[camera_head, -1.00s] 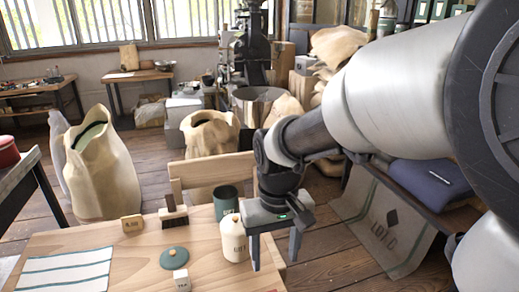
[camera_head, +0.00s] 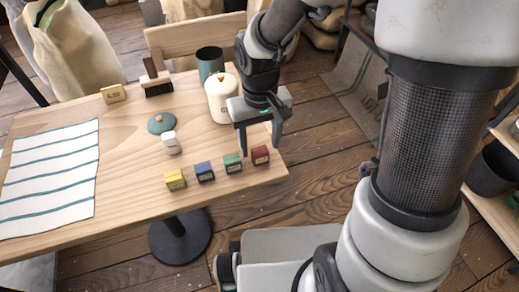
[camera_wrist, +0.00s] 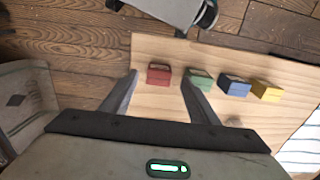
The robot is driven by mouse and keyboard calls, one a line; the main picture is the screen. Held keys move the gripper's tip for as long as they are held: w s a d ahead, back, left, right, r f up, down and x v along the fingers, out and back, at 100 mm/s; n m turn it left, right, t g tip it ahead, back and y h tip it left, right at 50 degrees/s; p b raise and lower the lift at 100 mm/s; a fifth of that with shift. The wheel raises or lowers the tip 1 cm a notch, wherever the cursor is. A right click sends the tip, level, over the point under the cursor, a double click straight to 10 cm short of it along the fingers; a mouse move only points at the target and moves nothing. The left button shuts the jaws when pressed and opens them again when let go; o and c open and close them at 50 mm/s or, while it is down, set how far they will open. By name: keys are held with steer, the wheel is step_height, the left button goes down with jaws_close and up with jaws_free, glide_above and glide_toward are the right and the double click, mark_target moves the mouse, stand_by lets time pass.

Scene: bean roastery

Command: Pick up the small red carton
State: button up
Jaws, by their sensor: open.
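The small red carton (camera_head: 260,155) stands at the right end of a row of small cartons, near the right edge of the wooden table. It also shows in the wrist view (camera_wrist: 159,74), framed between my two fingers but beyond their tips. My gripper (camera_head: 259,146) is open and empty, with its fingers pointing down. In the head view it hangs over the table's right side, close to the red carton and the green carton (camera_head: 233,163). In the wrist view, my gripper (camera_wrist: 158,78) has its right finger close to the green carton (camera_wrist: 199,78). I see no contact with the red carton.
Blue (camera_head: 204,172) and yellow (camera_head: 175,180) cartons continue the row leftward. A white carton (camera_head: 171,142), a teal lid (camera_head: 161,122), a cream canister (camera_head: 222,99) and a dark green cup (camera_head: 209,62) stand behind. A striped cloth (camera_head: 48,175) covers the table's left side.

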mark_target(260, 150)
steer(key=f+b, duration=0.2)
steer(key=f, duration=0.3)
steer(key=shift+w+f, duration=0.1)
steer(key=shift+w, duration=0.1)
steer(key=c, duration=1.1)
steer(key=shift+r+p, duration=1.75)
steer(key=shift+r, duration=3.35)
